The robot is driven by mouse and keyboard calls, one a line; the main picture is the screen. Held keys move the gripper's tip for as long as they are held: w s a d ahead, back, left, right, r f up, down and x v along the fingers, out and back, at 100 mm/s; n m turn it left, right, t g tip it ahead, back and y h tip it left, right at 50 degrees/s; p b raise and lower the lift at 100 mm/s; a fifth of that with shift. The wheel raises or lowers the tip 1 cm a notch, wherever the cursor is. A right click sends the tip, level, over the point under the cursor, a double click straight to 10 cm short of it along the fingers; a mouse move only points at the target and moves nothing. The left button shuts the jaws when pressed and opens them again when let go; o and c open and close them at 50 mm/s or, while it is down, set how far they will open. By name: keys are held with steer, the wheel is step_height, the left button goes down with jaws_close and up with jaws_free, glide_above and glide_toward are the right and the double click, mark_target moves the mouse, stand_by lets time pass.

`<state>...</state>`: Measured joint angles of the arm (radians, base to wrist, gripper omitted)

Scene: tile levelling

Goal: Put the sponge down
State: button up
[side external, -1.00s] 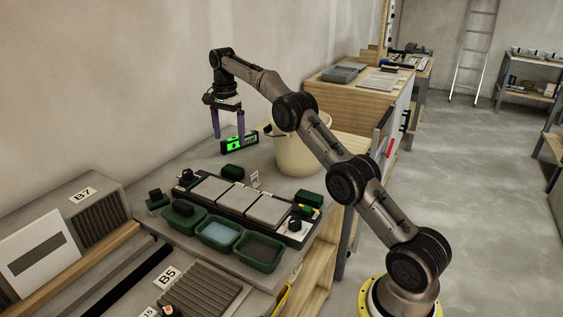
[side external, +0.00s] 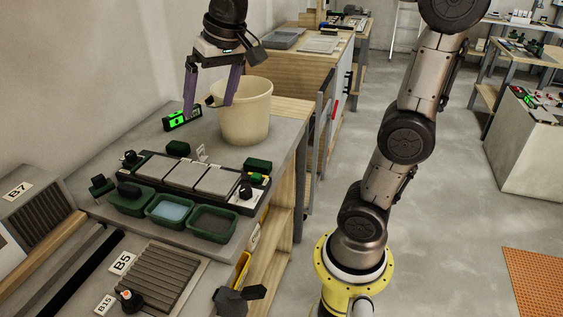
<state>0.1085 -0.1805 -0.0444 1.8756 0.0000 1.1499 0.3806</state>
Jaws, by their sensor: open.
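My gripper (side external: 211,96) is open, with its two purple fingers spread and nothing seen between them. It hangs above the back of the bench, in front of the cream bucket. One dark green block (side external: 178,148) lies on the bench behind the row of grey tiles (side external: 186,176), below my gripper and apart from it. Another dark green block (side external: 258,166) sits at the right end of the tile row. A dark block (side external: 128,190) rests in the left green tub. I cannot tell for certain which of these is the sponge.
The cream bucket (side external: 246,115) stands close behind my right finger. A level with a green display (side external: 183,119) lies near the wall. A tub of bluish content (side external: 169,210) and a dark-filled tub (side external: 212,223) stand in front of the tiles. Some bench top behind the tiles is bare.

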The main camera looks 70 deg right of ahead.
steer(key=s+a+f+n, duration=0.1)
steer(key=s+f+n, duration=0.1)
steer(key=s+f, duration=0.2)
steer(key=s+a+f+n+t, duration=0.1)
steer(key=s+f, duration=0.4)
steer(key=s, duration=0.6)
steer(key=a+n, duration=0.1)
steer(key=n, duration=0.1)
steer(key=shift+s+a+f+n+t, duration=0.15)
steer(key=shift+a+f+n+t, duration=0.05)
steer(key=shift+a+n+t, duration=0.1)
